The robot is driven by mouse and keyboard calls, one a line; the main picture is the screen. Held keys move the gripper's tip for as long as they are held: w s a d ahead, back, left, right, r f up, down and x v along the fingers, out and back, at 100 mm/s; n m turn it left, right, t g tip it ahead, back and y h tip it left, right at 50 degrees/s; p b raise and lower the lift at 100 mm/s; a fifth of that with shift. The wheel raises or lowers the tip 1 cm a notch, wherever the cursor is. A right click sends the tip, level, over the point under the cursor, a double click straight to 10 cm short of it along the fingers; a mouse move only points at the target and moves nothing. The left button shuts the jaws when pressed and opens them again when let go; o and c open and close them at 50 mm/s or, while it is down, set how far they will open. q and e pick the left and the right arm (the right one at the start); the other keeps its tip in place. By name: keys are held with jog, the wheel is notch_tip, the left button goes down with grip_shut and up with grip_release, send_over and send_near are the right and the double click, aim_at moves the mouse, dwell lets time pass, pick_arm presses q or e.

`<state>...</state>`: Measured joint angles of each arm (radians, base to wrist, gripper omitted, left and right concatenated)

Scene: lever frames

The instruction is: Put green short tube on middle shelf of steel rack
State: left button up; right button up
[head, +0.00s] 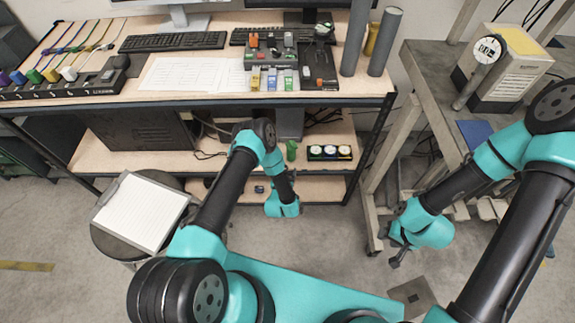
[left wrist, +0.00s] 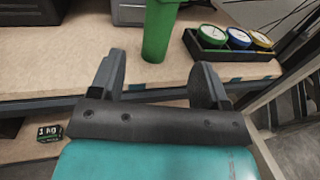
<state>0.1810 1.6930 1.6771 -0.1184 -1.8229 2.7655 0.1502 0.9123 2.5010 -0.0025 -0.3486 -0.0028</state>
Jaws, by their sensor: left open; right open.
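The green short tube (head: 291,150) stands upright on the pale wooden shelf (head: 365,146) under the worktop of the black-framed rack (head: 372,150). A lower shelf (head: 325,188) lies beneath. In the left wrist view the tube (left wrist: 158,35) rises just beyond my left gripper (left wrist: 160,62), its top cut off by the picture edge. That gripper is open and empty, its fingers on either side of the tube's line, with no visible contact. In the head view its wrist hides most of it. My right gripper (head: 390,254) is open and empty over the floor at right.
A black tray with three round dials (head: 329,152) sits right of the tube. A 1 kg block (left wrist: 49,131) lies on the lower shelf. A stool with a clipboard (head: 142,212) stands left. A grey cart (head: 425,85) stands right. Tall grey tubes (head: 384,42) stand on the worktop.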

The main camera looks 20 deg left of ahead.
pick_arm(q)
jog(key=shift+s, duration=0.1)
dwell(0.5)
jog(key=s+a+r+m+g+h, duration=0.1)
jog(key=s+r+m+g+h, duration=0.1)
jog(key=s+r+m+g, duration=0.6)
jog(key=s+a+r+m+g+h, duration=0.1)
jog(key=s+r+m+g+h, duration=0.2)
jog(key=s+r+m+g, duration=0.6)
jog(key=s+m, duration=0.7)
jog(key=m, duration=1.1)
jog(key=shift+s+a+r, duration=0.2)
jog(key=shift+a+r, duration=0.1)
jog(key=shift+a, duration=0.05)
